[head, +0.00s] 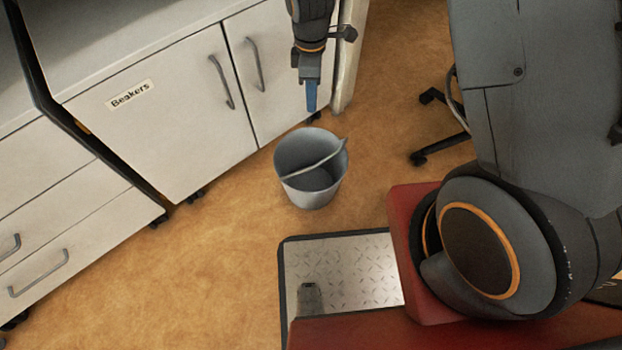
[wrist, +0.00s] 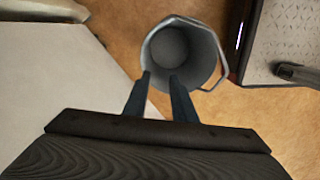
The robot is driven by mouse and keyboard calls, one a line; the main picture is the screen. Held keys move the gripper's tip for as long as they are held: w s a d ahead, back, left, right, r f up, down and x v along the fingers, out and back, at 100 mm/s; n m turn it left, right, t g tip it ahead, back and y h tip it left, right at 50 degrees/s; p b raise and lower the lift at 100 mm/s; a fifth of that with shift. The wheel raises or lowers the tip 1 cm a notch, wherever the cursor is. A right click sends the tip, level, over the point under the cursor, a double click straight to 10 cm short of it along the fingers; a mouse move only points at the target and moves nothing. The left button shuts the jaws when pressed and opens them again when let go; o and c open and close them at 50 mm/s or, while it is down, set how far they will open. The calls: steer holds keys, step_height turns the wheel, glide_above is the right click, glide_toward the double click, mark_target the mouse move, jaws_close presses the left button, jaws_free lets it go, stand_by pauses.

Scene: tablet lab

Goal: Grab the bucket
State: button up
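A grey bucket (head: 311,186) stands upright on the floor in front of the cabinets in the head view. Its thin handle (head: 312,161) lies across the open top, and the inside looks empty. The bucket also shows in the wrist view (wrist: 205,55), with the handle loop (wrist: 222,68) along its right side. My gripper (head: 311,97) hangs pointing down above and behind the bucket in the head view. In the wrist view its two fingers (wrist: 160,82) are apart with nothing between them, overlapping the bucket's near rim in the picture. I cannot tell whether they touch it.
White cabinets, one labelled "Beakers" (head: 147,122), stand close on the left. A chair base (head: 435,145) is on the floor at the right. My own base fills the lower right. Brown floor (head: 180,270) is clear to the left and front of the bucket.

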mark_target(299, 147)
steer(key=w+a+f+n+b, duration=0.1)
steer(key=f+b, duration=0.2)
steer(key=f, duration=0.3)
steer(key=w+a+f+n+b, duration=0.1)
steer(key=a+f+n+b, duration=0.1)
steer(key=f, duration=0.5)
steer(key=w+a+f+n+b, duration=0.1)
steer(key=a+f+n+b, duration=0.1)
steer(key=f+b, duration=0.2)
step_height(299, 147, down, 2)
steer(key=shift+w+f, duration=0.15)
steer(key=shift+f, duration=0.05)
steer(key=shift+f+b, duration=0.65)
steer(key=shift+f, duration=0.85)
steer(key=shift+s+d+f+b, duration=0.15)
steer(key=shift+f+b, duration=0.4)
steer(key=shift+f, duration=0.3)
steer(key=shift+s+d+f+b, duration=0.1)
steer(key=shift+f+b, duration=0.45)
steer(key=shift+f, duration=0.35)
steer(key=shift+s+d+f+b, duration=0.15)
steer(key=shift+f+b, duration=0.4)
steer(key=shift+f, duration=0.3)
jaws_close()
